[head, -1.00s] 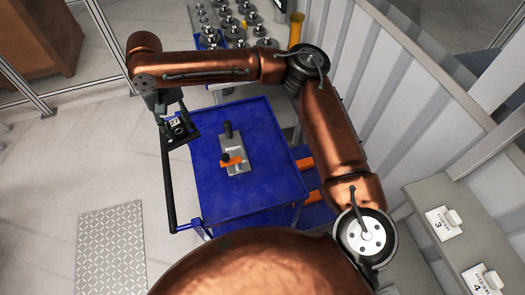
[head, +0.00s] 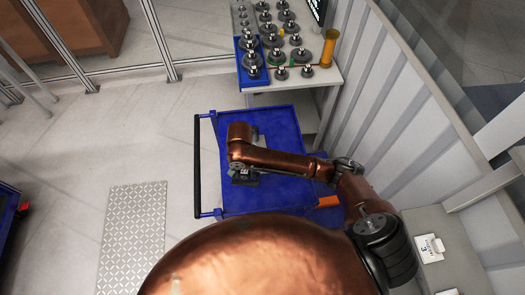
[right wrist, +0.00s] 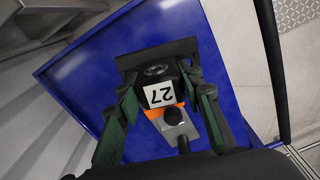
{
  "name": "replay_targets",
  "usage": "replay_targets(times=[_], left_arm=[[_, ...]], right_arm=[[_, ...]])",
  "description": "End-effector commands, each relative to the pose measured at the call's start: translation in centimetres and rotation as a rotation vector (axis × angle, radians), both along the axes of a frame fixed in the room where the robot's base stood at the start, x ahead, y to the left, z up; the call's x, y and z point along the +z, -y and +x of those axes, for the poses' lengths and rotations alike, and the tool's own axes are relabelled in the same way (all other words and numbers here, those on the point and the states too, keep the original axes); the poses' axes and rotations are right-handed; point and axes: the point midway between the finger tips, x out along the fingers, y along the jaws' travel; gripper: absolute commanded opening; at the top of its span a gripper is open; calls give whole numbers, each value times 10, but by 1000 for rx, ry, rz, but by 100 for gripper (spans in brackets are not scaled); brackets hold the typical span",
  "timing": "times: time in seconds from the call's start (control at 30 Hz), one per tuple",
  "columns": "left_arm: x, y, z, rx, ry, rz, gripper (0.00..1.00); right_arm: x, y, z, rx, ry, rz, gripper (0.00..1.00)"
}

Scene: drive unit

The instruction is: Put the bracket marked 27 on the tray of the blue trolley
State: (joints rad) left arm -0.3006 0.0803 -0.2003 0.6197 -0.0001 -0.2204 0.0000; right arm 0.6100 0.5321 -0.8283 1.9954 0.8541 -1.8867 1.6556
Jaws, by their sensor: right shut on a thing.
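The bracket marked 27 (right wrist: 160,92) is a dark part with a white label, held between the green-padded fingers of my right gripper (right wrist: 165,100) in the right wrist view. In the head view, my right gripper (head: 243,172) is over the blue trolley's tray (head: 285,125), with the dark bracket (head: 246,181) partly showing beneath the arm. I cannot tell whether the bracket touches anything below. The blue tray (right wrist: 85,75) fills much of the wrist view. My left gripper is not in view.
A table with several metal weights (head: 275,40) stands behind. A corrugated wall (head: 385,110) is on the right.

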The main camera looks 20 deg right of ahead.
Motion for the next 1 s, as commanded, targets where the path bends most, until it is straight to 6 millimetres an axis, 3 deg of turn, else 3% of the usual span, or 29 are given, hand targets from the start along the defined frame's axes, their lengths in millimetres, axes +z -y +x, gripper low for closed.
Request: replay_targets(times=[0.1, 0.3, 0.47, 0.8, 1.0], left_arm=[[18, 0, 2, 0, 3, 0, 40], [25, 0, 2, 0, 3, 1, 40], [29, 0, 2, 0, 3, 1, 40], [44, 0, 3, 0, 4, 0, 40], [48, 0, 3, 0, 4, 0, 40]], right_arm=[[-2, 7, -20, -76, -1, 6, 0], [-8, 17, -34, -144, 1, 4, 0], [-18, 40, -33, -156, 2, -1, 0], [-50, 113, -25, -155, 2, -2, 0], [-84, 136, -21, -153, 1, 1, 0]])
